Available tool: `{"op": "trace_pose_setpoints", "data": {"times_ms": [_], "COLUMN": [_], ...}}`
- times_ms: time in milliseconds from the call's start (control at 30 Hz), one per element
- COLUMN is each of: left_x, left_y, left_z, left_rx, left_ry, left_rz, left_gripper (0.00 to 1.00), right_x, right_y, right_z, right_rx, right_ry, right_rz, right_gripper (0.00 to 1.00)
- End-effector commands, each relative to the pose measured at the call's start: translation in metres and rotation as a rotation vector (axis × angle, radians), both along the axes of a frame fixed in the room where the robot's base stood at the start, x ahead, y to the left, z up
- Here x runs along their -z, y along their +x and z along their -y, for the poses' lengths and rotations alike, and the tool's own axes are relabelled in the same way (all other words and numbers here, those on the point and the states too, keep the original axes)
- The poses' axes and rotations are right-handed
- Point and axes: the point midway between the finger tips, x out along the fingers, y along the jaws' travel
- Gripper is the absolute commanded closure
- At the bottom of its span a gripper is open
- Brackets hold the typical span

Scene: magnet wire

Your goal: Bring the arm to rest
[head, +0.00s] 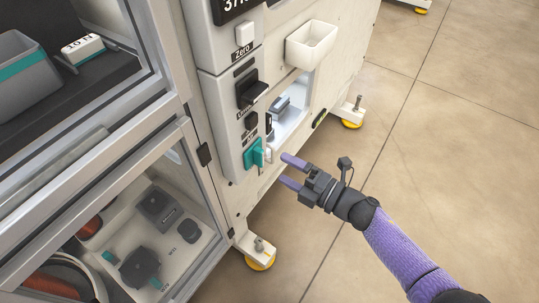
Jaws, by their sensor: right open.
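My right gripper (288,171) is in the head view, its arm coming in from the lower right. Its two purple fingers are spread apart with nothing seen between them. The fingertips are close to a teal handle (254,154) on the machine's front panel (226,123); I cannot tell whether they touch anything. My left gripper is not in view.
The panel has a black lever (250,90) and a white button (244,33) marked Zero. A white bin (311,44) juts out above an open recess (291,107). Glass-fronted cabinets fill the left. Bare tiled floor (459,123) lies free at right.

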Motion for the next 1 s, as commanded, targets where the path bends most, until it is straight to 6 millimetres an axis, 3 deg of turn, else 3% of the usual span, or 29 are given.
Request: {"op": "trace_pose_setpoints", "data": {"times_ms": [200,633,700,767,867,967,1000], "left_x": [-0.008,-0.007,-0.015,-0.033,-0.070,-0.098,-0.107], "left_y": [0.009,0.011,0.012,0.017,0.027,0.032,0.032], "left_z": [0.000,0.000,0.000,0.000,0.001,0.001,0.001], "left_rx": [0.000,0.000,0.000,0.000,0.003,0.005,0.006], "left_ry": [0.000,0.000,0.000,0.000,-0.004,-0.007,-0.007], "left_rz": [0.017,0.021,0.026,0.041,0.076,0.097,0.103], "left_gripper": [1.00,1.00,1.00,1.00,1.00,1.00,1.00], "right_x": [-0.001,0.000,0.003,0.015,0.066,0.119,0.134], "right_y": [-0.020,-0.022,-0.023,-0.030,-0.075,-0.162,-0.203], "right_z": [0.027,0.029,0.035,0.051,0.096,0.134,0.144], "right_rx": [0.000,0.000,0.048,0.184,0.546,0.907,1.037], "right_ry": [-0.001,0.000,0.017,0.064,0.169,0.249,0.270], "right_rz": [0.000,0.000,-0.055,-0.217,-0.635,-1.032,-1.168], "right_gripper": [0.00,0.00,0.00,0.00,0.00,0.00,0.00]}}
